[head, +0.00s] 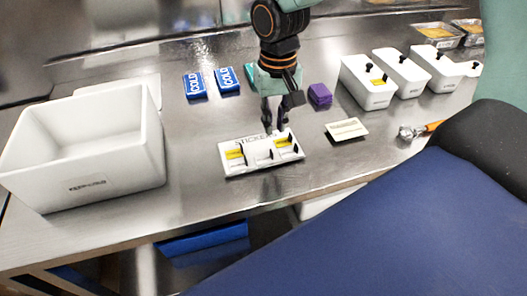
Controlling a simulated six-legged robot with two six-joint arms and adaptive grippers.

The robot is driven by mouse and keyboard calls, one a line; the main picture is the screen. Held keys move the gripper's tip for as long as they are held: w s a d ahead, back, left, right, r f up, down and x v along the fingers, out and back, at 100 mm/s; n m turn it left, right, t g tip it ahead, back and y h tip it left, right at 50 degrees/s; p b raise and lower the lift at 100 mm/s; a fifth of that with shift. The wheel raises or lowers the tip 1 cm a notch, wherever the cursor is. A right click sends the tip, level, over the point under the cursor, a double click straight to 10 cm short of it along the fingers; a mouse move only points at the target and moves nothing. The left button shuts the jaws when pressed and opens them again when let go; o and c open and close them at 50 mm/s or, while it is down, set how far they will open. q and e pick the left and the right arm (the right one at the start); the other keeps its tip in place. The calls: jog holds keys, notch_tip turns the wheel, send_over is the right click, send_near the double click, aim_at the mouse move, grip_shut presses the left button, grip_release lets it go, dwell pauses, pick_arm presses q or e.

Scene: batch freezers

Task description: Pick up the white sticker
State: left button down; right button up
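A white sticker tray (228,163), marked "STICKER", lies on the steel table near its front edge. Yellow pieces (235,154) show at its left and right, with small black upright parts between. A pale area (262,157) lies in the tray's middle; I cannot tell a white sticker apart from the white tray there. My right gripper (275,125) points down just above the tray's back edge. Its dark fingers are apart, with nothing seen between them. It partly covers the tray's lettering. My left gripper is not in view.
A large white bin (85,185) stands left. Two blue COLD packs (195,85) and a purple block (320,95) lie behind the tray. A cream card (346,129), white tubs (368,95) and an orange-handled scoop (412,131) are right.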

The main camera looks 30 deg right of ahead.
aim_at(271, 152)
jog(key=shift+s+a+f, duration=0.1)
jog(key=shift+a+f, duration=0.15)
jog(key=shift+f, duration=0.15)
jog(key=shift+s+a+f+b, duration=0.2)
jog(key=shift+s+a+f, duration=0.1)
jog(key=shift+f, duration=0.3)
jog(key=shift+s+a+f+b, duration=0.15)
jog(key=shift+s+f, duration=0.15)
jog(key=shift+f, duration=0.3)
jog(key=f, duration=0.3)
jog(key=shift+w+d+f, duration=0.2)
jog(key=shift+d+f, duration=0.1)
jog(key=shift+f, duration=0.1)
jog(key=shift+a+f, duration=0.15)
jog(key=shift+s+a, duration=0.1)
jog(key=shift+a, duration=0.15)
jog(key=shift+d, duration=0.3)
grip_shut()
jog(key=shift+a, duration=0.1)
jog(key=shift+a, duration=0.1)
